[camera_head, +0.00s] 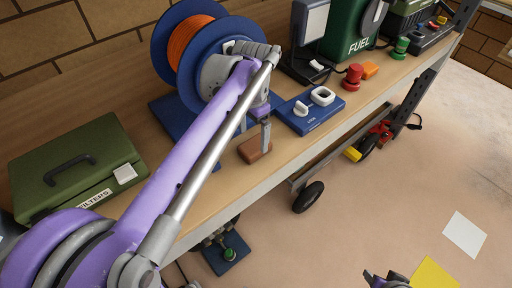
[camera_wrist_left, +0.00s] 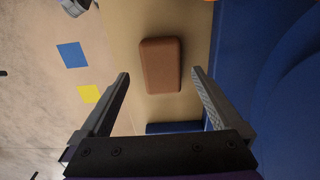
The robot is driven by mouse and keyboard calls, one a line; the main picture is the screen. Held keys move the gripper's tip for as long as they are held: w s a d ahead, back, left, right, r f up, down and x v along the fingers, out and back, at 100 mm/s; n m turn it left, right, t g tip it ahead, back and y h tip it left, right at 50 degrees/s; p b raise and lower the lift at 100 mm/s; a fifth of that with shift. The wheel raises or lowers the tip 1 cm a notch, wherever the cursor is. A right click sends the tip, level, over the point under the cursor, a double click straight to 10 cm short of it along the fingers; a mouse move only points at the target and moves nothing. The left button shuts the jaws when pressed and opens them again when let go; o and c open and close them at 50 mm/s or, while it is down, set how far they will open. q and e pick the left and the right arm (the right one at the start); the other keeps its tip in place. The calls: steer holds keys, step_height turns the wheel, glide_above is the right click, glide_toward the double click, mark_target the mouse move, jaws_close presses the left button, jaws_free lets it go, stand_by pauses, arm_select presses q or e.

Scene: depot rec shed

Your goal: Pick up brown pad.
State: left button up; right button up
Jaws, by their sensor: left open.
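The brown pad (camera_head: 250,150) lies flat on the wooden workbench near its front edge, and it also shows in the left wrist view (camera_wrist_left: 160,65). My left gripper (camera_head: 266,128) is open and points down at the pad. In the left wrist view, the pad lies ahead, between the lines of the two open fingers (camera_wrist_left: 160,76), with nothing held. In the head view a finger hides part of the pad. A part that looks like my right gripper (camera_head: 386,281) shows at the bottom edge, cut off, its jaws unclear.
A blue reel with orange cable (camera_head: 190,45) stands behind the pad. A blue tray with white pieces (camera_head: 310,124) is to its right, a green filter case (camera_head: 75,165) to the left. A red knob (camera_head: 352,77) and fuel can (camera_head: 350,30) stand farther right.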

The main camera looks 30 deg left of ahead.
mark_target(255, 144)
arm_select(q)
steer(key=f, duration=0.3)
steer(key=w+f, duration=0.1)
steer(key=f, duration=0.1)
steer(key=shift+f, duration=0.15)
steer(key=shift+s, duration=0.1)
steer(key=c, duration=1.3)
step_height(255, 144, up, 10)
steer(key=shift+r+p, duration=0.1)
steer(key=shift+p, duration=0.2)
steer(key=o, duration=0.8)
steer(key=c, duration=0.6)
steer(key=shift+d, duration=0.1)
steer(key=shift+c, duration=0.2)
